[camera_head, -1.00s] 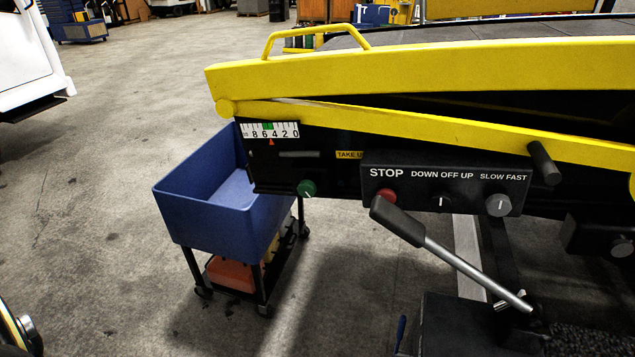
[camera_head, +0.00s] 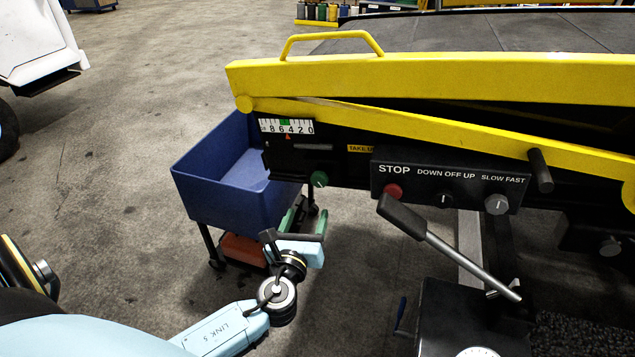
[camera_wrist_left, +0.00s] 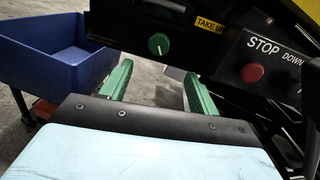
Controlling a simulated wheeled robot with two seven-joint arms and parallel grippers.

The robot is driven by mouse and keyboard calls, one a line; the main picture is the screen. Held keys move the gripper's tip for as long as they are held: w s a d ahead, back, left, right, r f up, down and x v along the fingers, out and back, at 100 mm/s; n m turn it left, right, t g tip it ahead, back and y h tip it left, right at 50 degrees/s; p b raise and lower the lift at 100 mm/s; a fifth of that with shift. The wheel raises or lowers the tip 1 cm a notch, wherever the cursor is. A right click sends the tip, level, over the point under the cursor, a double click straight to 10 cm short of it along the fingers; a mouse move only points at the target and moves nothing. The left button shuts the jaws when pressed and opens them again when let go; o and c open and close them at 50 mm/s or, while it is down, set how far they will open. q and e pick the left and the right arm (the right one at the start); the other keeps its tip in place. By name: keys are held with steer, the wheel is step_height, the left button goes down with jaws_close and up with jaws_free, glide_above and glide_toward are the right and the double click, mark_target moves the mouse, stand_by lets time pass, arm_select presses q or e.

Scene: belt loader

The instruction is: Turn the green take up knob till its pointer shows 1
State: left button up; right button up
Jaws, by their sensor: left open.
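The green take up knob (camera_head: 319,179), with a white line on its face, sits low on the dark side panel. It also shows in the left wrist view (camera_wrist_left: 158,44), uncovered. Above it, the white scale (camera_head: 286,126) runs down to 0 at right; its red pointer (camera_head: 287,137) stands between 6 and 4, near the green band. My left gripper (camera_head: 308,222) is open and empty, below the knob in the head view. In the left wrist view its green fingers (camera_wrist_left: 158,70) stand apart, with the knob beyond and between them, not touched. My right gripper is not in view.
A control box with a red STOP button (camera_head: 393,191) and two dark switches is right of the knob. A lever (camera_head: 440,243) sticks out below it. A blue bin (camera_head: 215,188) on a wheeled stand is at left. A yellow rail (camera_head: 430,80) runs above.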

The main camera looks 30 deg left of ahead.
mark_target(319, 182)
arm_select(q)
steer(key=x, duration=1.2)
steer(key=shift+s+a, duration=0.1)
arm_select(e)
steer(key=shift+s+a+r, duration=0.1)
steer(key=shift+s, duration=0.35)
arm_select(q)
steer(key=c, duration=1)
steer(key=shift+f, duration=0.1)
